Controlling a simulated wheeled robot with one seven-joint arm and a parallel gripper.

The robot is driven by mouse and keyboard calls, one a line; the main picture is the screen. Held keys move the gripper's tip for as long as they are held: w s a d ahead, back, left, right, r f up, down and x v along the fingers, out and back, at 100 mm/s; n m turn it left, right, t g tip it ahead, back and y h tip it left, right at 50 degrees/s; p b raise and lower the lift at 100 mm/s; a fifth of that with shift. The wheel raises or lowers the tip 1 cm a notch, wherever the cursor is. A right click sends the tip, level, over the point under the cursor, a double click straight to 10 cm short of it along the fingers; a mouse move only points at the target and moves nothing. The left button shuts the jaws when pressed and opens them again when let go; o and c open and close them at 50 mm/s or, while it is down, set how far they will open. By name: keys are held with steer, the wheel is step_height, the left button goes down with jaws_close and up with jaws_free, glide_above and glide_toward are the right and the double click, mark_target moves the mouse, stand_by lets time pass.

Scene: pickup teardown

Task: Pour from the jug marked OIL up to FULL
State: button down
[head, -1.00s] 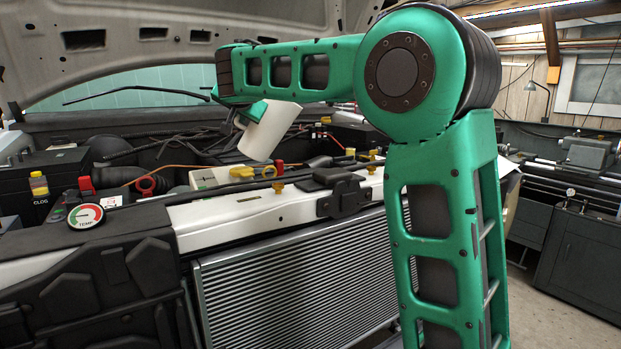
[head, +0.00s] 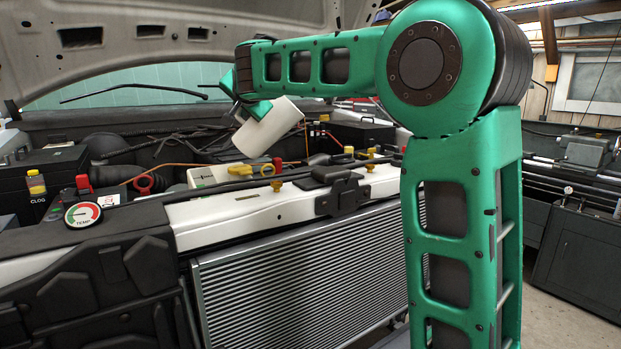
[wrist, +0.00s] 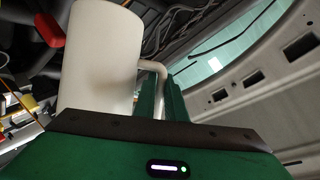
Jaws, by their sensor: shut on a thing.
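A plain white jug (head: 268,128) hangs tilted in the air over the engine bay in the head view, its lower end toward the lower left. My gripper (head: 254,106) is shut on the jug at its upper left side. In the wrist view the jug (wrist: 100,60) fills the upper left, and its handle (wrist: 154,70) runs to my gripper (wrist: 165,100). No OIL mark shows on the visible side. A pale reservoir (head: 206,177) with a yellow cap (head: 240,169) lies below the jug. I cannot see a FULL mark or any liquid stream.
The raised hood (head: 100,60) is above. A red-handled part (head: 277,165) and yellow caps (head: 372,153) stand behind the white front crossbar (head: 230,213). A TEMP gauge (head: 83,214) and a CLOG bottle (head: 37,184) are at left. The radiator (head: 300,270) is in front.

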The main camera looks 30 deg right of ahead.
steer(key=shift+s+d+r, duration=0.1)
steer(key=shift+r, duration=0.15)
steer(key=shift+s+d+f+m+t+p, duration=0.15)
steer(key=shift+f+m+t+p, duration=0.25)
steer(key=shift+m+p, duration=0.35)
stand_by(1.0)
steer(key=shift+s+d+f+m+t+y+p, duration=0.1)
steer(key=shift+d+f+m+t+y+p, duration=0.15)
steer(key=shift+m+p, duration=0.5)
steer(key=shift+s+d+f+m+t+y+p, duration=0.1)
steer(key=shift+d+f+m+t+y+p, duration=0.15)
steer(key=shift+p, duration=0.9)
stand_by(4.1)
